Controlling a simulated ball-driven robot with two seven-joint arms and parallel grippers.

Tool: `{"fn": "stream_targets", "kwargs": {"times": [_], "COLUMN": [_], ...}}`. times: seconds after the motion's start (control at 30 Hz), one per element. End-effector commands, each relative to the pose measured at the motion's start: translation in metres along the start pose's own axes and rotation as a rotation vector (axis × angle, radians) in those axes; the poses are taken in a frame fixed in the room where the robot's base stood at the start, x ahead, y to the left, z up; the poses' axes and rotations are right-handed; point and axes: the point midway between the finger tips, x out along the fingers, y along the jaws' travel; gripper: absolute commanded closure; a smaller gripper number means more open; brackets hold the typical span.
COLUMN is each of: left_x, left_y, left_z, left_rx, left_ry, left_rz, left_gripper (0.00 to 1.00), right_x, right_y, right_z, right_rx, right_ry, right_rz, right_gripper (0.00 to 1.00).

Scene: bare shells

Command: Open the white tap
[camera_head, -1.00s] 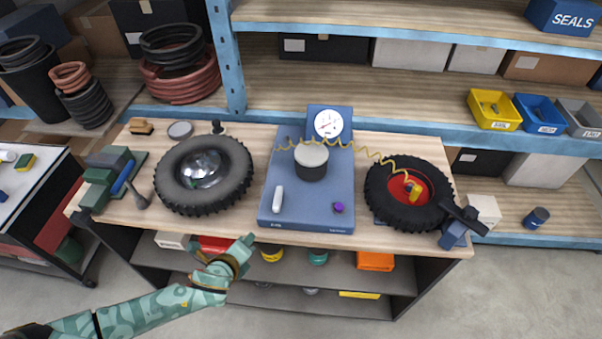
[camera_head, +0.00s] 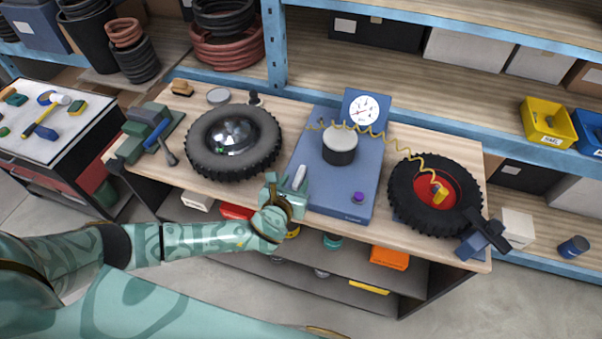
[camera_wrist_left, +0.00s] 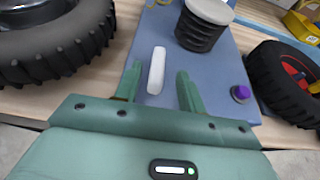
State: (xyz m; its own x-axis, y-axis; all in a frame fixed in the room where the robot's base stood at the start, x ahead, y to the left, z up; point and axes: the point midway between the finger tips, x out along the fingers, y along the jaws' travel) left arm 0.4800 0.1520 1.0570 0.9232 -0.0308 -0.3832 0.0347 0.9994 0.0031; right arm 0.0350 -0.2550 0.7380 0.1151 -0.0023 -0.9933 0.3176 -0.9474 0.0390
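The white tap is a short white lever (camera_head: 300,177) on the front left of the blue panel (camera_head: 348,196). In the left wrist view the white lever (camera_wrist_left: 156,70) points away from me and lies between and just beyond my fingertips. My left gripper (camera_head: 289,184) is at the panel's front left corner. In the left wrist view its two green fingers (camera_wrist_left: 160,78) are apart, with a gap on both sides of the lever. My right gripper is not in view.
The panel also carries a purple knob (camera_head: 358,197), a dark cylinder with a pale top (camera_head: 339,147) and a dial gauge (camera_head: 363,109). A tyre (camera_head: 234,142) lies to the left and a red-hubbed tyre (camera_head: 408,207) with a yellow coiled hose to the right.

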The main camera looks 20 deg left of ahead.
Motion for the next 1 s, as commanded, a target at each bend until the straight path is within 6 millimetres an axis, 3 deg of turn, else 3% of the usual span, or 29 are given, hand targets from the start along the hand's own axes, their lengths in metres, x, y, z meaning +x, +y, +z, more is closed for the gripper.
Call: {"fn": "stream_targets", "kwargs": {"times": [0.1,0.3,0.67,0.7,0.83,1.0], "left_x": [0.028,0.056,0.063,0.063,0.063,0.063], "left_y": [-0.001,0.0,0.0,0.0,0.0,0.0], "left_z": [-0.001,-0.001,0.0,0.0,0.0,0.0], "left_rx": [0.0,0.0,-0.002,-0.002,-0.002,-0.002], "left_ry": [-0.002,0.0,0.001,0.001,0.001,0.001], "left_rz": [0.001,0.0,0.0,0.0,0.0,0.001], "left_gripper": [0.6,0.6,0.6,0.63,0.99,1.0], "right_x": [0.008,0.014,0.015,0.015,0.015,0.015], "right_y": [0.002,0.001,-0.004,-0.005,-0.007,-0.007], "right_z": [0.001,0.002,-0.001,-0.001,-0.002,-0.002], "right_rx": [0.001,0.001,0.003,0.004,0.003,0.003], "right_ry": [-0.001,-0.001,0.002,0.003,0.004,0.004], "right_rz": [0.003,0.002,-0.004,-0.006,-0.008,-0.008], "right_gripper": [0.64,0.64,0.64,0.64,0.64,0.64]}}
